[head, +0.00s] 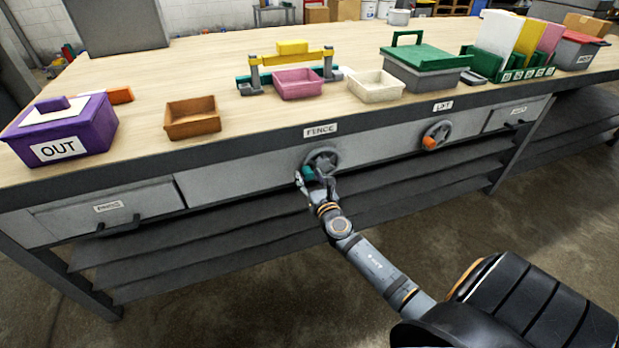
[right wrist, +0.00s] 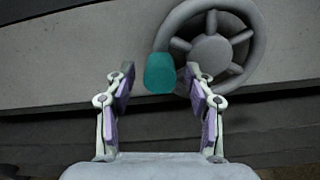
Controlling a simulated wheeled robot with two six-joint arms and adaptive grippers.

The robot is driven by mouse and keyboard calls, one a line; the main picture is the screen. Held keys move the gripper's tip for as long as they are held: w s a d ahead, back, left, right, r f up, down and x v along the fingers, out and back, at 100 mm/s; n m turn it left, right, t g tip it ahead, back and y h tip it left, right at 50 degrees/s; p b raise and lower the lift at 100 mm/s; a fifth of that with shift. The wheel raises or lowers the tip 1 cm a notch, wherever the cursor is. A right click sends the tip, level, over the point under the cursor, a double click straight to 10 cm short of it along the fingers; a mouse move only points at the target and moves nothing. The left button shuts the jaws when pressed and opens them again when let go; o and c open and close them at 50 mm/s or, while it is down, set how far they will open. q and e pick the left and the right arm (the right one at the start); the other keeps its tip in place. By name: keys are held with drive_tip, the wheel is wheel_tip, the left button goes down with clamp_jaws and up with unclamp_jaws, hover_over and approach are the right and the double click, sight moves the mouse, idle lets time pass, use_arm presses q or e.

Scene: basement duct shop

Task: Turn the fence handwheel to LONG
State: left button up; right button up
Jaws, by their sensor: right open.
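The fence handwheel (head: 322,157) is a grey spoked wheel on the bench's front panel, below a FENCE label (head: 320,130). Its teal knob (head: 309,173) is at the wheel's lower left. My right gripper (head: 309,181) is at the knob. In the right wrist view the right gripper (right wrist: 160,78) is open, with the teal knob (right wrist: 160,74) between its fingertips and gaps at the sides. The handwheel (right wrist: 210,48) shows there to the upper right, partly behind the right finger. No LONG mark is readable. My left gripper is not in view.
A second handwheel (head: 437,134) with an orange knob sits to the right under a LIFT label (head: 443,106). Drawers with handles flank the panel. On the bench stand a purple OUT box (head: 62,132), a brown tray (head: 192,118) and a yellow fence frame (head: 291,62).

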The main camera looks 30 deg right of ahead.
drive_tip(key=shift+c, duration=0.2)
clamp_jaws()
drive_tip(key=shift+r, duration=0.1)
